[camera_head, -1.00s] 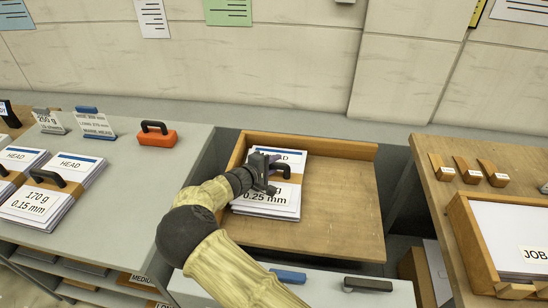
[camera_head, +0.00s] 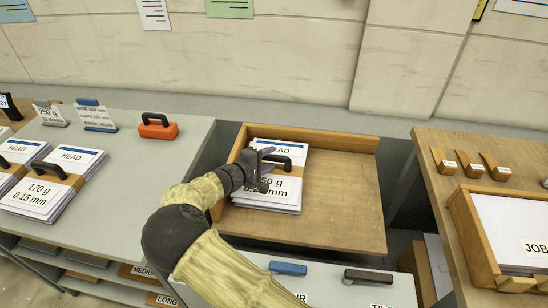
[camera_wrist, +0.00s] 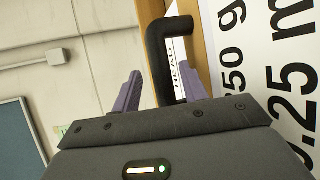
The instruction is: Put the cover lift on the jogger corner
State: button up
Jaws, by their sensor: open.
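The cover lift, a stack of white sheets (camera_head: 284,200) marked 0.25 mm with a black handle (camera_head: 285,160) and a tan band, lies flat in the back left corner of the wooden jogger (camera_head: 345,215). My gripper (camera_head: 268,160) is at its left side by the handle and hides part of the label. In the wrist view, the two purple fingers (camera_wrist: 160,92) are apart, with the black handle (camera_wrist: 157,55) showing between them. I cannot tell whether either finger touches it. The gripper is open and holds nothing.
On the left grey table are 170 g stacks (camera_head: 70,158) with handles and an orange block (camera_head: 157,130) with a handle. At right a wooden tray (camera_head: 470,235) holds white sheets. In front are a blue handle (camera_head: 288,268) and a dark handle (camera_head: 368,276). The jogger's right half is bare.

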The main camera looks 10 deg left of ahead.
jog(key=b+v, duration=0.1)
jog(key=v, duration=0.7)
jog(key=shift+s, duration=0.2)
jog(key=shift+r, duration=0.1)
jog(key=shift+c, duration=0.2)
dwell(0.9)
